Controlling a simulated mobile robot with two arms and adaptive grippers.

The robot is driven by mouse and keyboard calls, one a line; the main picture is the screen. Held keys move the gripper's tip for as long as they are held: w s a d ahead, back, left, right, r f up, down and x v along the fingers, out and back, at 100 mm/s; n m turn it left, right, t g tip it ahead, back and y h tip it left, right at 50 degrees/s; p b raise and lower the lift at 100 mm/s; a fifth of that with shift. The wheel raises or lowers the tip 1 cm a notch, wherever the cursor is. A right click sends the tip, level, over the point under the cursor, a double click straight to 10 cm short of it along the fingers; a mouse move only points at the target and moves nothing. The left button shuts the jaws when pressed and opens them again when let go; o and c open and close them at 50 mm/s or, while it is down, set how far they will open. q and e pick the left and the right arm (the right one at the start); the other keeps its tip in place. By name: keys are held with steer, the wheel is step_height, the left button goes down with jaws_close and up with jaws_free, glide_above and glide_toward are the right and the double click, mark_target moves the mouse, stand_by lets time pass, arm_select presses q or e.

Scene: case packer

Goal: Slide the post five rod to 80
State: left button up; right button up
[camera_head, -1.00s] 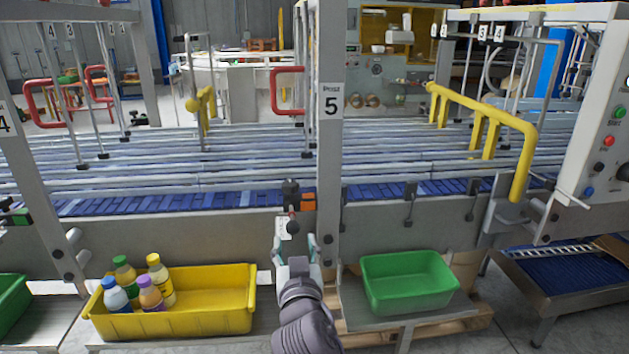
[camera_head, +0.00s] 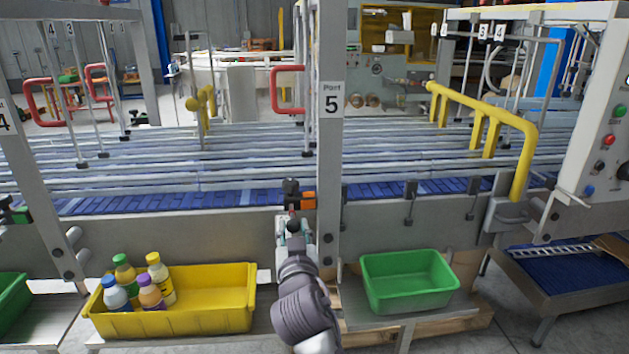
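The post five (camera_head: 331,160) stands upright at the middle of the conveyor's front edge, with a "5" sign on it. Left of it, a black clamp (camera_head: 291,187) with an orange block (camera_head: 309,200) sits at the conveyor side. A short rod end (camera_head: 292,212) points from the clamp toward me. My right gripper (camera_head: 293,228) is at this rod end, its fingers close about it. Its hand hides the white tag below, and I cannot tell whether the fingers press on the rod. No scale number is readable. My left gripper is not in view.
A yellow crate (camera_head: 215,315) with several bottles stands at lower left. A green bin (camera_head: 410,300) stands at lower right. A yellow rail (camera_head: 490,108) and a control panel (camera_head: 603,130) are on the right. Other small brackets line the conveyor side.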

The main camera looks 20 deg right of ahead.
steer(key=shift+c, duration=1.3)
steer(key=shift+v, duration=0.95)
steer(key=o, duration=0.9)
steer(key=shift+v, duration=3.45)
